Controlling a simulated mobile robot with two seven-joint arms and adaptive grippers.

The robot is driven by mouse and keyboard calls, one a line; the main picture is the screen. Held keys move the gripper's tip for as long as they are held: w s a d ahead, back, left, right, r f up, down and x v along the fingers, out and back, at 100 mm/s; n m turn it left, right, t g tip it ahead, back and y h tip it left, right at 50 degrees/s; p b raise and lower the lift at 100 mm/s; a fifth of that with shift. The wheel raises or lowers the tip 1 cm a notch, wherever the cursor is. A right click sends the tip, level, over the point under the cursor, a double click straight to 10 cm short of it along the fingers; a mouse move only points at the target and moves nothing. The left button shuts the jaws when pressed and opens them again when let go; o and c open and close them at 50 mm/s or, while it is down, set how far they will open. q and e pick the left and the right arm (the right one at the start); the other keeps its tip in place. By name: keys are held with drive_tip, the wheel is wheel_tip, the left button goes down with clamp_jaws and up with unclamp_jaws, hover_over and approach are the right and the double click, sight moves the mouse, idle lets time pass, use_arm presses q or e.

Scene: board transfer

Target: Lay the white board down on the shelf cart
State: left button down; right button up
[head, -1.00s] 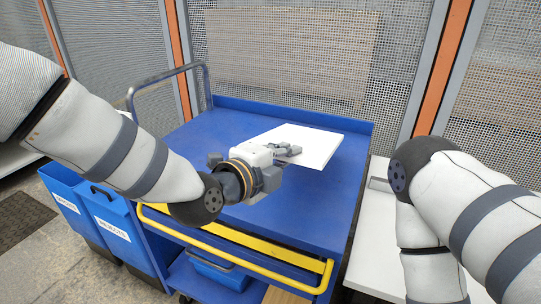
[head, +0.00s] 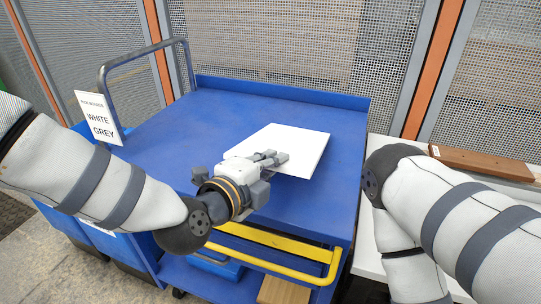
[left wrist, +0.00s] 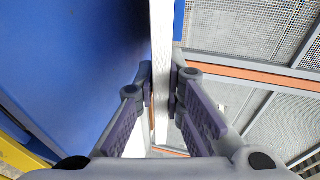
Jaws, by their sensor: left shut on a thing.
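The white board (head: 288,146) is a flat, pale panel over the blue top of the shelf cart (head: 170,150). My left gripper (head: 277,159) is shut on the board's near left edge. In the left wrist view the board (left wrist: 160,40) shows edge-on between the two fingers of the left gripper (left wrist: 162,90). There, the blue top (left wrist: 70,60) lies to the left of the board, with a dark shadow beside it. I cannot tell whether the board touches the cart top. The right gripper is out of view; only my right arm shows.
The cart has a grey push handle (head: 140,62) at left and a yellow bar (head: 275,262) in front. A sign reading white and grey (head: 99,118) stands at left. A brown board (head: 482,162) lies on the white table at right. Mesh fencing stands behind.

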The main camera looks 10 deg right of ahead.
use_arm(q)
drive_tip(key=shift+r, duration=0.2)
drive_tip(key=shift+f, duration=0.35)
drive_tip(key=c, duration=1.6)
unclamp_jaws()
drive_tip(key=shift+o, duration=0.2)
drive_tip(key=shift+f, duration=0.15)
